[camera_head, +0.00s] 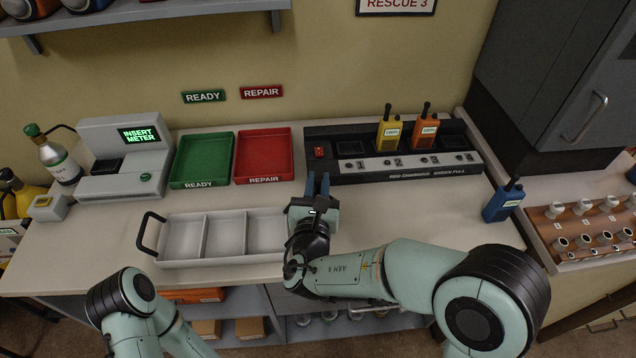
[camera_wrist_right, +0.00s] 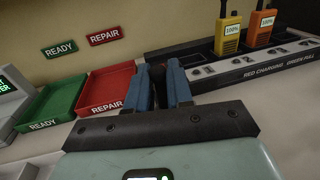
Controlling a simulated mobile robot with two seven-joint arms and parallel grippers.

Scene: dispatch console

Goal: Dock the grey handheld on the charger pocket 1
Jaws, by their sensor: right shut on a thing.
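The charger (camera_head: 398,172) is a long black dock with a light numbered strip at the back right of the counter. Pocket 1 (camera_head: 352,148), the leftmost, is empty. A yellow handheld (camera_head: 388,134) stands in pocket 2 and an orange handheld (camera_head: 424,132) in pocket 3. My right gripper (camera_head: 318,184) is in front of the charger's left end, with its blue fingers shut on a dark grey thing, seemingly the grey handheld, mostly hidden between the fingers (camera_wrist_right: 160,84) in the wrist view. My left gripper is out of view.
A blue handheld (camera_head: 503,202) stands at the counter's right. A green READY tray (camera_head: 200,185) and a red REPAIR tray (camera_head: 264,180) lie left of the charger. A grey divided tray (camera_head: 205,263) is in front. A meter station (camera_head: 126,190) stands at left.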

